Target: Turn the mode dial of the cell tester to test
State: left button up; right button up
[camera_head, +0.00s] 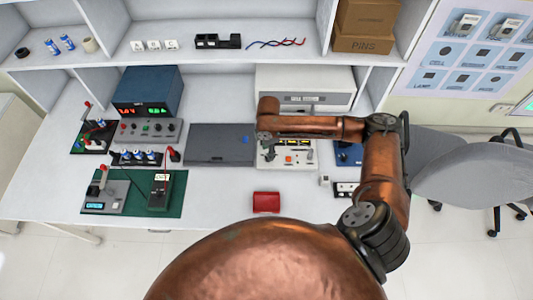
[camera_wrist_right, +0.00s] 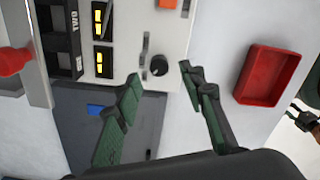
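The cell tester (camera_head: 300,160) is a pale panel right of the dark grey case in the head view, partly hidden by my right arm. In the right wrist view its panel (camera_wrist_right: 125,30) shows yellow-lit windows, an orange button and a black round dial (camera_wrist_right: 159,66). My right gripper (camera_head: 267,148) is over the panel's left side. In the wrist view the right gripper (camera_wrist_right: 160,75) is open. The dial shows in the gap between its fingertips; contact cannot be told. The dial's setting is too small to read. A dark gripper-like part, probably my left gripper (camera_wrist_right: 302,120), shows at the right edge.
A red tray (camera_head: 266,202) lies in front of the tester. The dark grey case (camera_head: 220,145) with a small blue item is to its left. A red knob (camera_wrist_right: 14,62) shows beside the panel. Meters and battery holders stand further left. The front table middle is mostly clear.

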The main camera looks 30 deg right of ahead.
notch_tip(320, 180, down, 3)
jog(key=shift+w+r, duration=0.1)
jog(key=shift+w, duration=0.05)
jog(key=shift+f, duration=0.65)
jog(key=c, duration=0.7)
pick_arm(q)
jog(key=shift+w+f, duration=0.15)
jog(key=shift+w, duration=0.8)
pick_arm(e)
grip_shut()
